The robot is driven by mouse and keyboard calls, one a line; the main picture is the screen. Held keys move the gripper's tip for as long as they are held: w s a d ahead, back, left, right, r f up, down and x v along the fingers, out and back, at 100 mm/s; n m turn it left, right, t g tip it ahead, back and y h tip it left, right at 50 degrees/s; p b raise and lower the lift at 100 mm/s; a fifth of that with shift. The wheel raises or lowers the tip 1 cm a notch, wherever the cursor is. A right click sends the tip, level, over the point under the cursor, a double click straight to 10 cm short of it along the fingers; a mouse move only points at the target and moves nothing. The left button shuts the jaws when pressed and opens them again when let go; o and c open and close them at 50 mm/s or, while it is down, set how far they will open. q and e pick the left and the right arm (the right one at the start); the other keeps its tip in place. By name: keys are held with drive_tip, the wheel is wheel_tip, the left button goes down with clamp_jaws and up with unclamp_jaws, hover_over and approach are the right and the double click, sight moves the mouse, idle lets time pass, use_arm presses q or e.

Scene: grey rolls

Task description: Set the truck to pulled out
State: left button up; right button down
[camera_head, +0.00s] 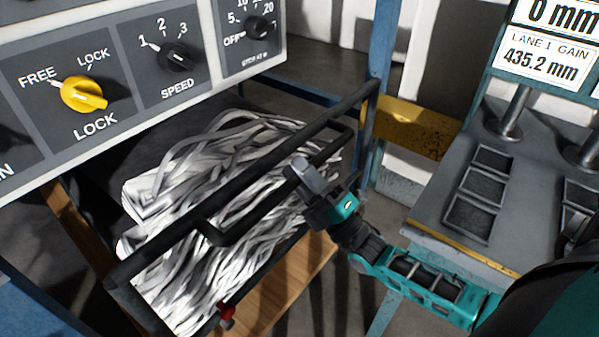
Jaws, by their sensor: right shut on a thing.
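The truck (160,243) is a black-railed cart heaped with pale, tangled shredded strips, below the control panel at the left and centre. A black bar handle (250,213) stands out from its top rail. My right gripper (303,172) reaches in from the lower right and is shut on this handle, near the handle's right end. Its fingers hide part of the bar. My left gripper is not in view.
A control panel (125,85) with a yellow LOCK knob (84,94), its pointer toward FREE, overhangs the truck. A blue post (381,45) stands behind the truck's right end. A grey machine bed (450,205) is at the right.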

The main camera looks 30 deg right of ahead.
drive_tip(key=c, duration=1)
unclamp_jaws()
drive_tip(key=shift+s, duration=0.1)
drive_tip(key=b+v, duration=0.2)
drive_tip(key=v, duration=1.1)
drive_tip(key=s+a+f+m+g+h, duration=0.1)
drive_tip(key=a+f+m+g+h, duration=0.2)
drive_tip(key=m, duration=0.6)
drive_tip(key=s+a+f+m+g+h+p, duration=0.1)
drive_tip(key=a+f+m+g+h, duration=0.2)
drive_tip(key=a+f+m+g, duration=0.5)
wheel_tip(320, 180, down, 4)
drive_tip(key=shift+s+r+m+g, duration=0.25)
drive_tip(key=shift+m+g, duration=0.55)
drive_tip(key=shift+m, duration=0.4)
